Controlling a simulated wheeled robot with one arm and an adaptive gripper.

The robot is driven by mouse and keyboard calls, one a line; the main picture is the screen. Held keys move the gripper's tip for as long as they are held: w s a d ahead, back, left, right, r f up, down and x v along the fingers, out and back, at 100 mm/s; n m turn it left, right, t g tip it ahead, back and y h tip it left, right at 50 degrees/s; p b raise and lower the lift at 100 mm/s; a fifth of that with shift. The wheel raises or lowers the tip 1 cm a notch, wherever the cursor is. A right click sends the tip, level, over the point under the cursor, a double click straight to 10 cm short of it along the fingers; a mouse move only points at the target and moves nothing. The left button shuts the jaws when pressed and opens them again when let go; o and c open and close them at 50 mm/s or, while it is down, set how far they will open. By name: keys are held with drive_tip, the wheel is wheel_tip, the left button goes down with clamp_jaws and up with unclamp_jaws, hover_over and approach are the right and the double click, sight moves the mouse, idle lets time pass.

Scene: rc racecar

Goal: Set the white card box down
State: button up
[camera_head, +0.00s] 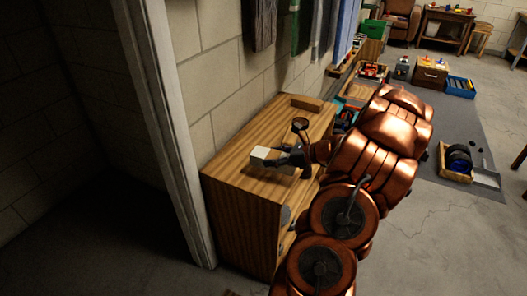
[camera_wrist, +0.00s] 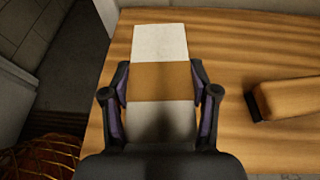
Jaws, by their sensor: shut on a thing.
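The white card box (camera_head: 260,154) is at the fingertips of my gripper (camera_head: 276,158), over the left part of a wooden cabinet top (camera_head: 240,143). In the wrist view the box (camera_wrist: 160,42) has white ends and a brown band across its middle. My gripper (camera_wrist: 160,84) is shut on it, with one dark finger against each side. The box is close over or on the wood; I cannot tell whether its underside touches. The gripper's palm hides the near end of the box.
A wooden block (camera_head: 307,102) lies at the cabinet's back; a wooden piece with a dark end (camera_wrist: 288,98) shows right of the box in the wrist view. A white post (camera_head: 165,120) stands left of the cabinet. Bare wood lies around the box.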

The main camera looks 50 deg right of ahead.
drive_tip(key=s+r, duration=0.1)
drive_tip(key=s, duration=0.9)
drive_tip(key=shift+p, duration=0.35)
drive_tip(key=shift+w, duration=0.1)
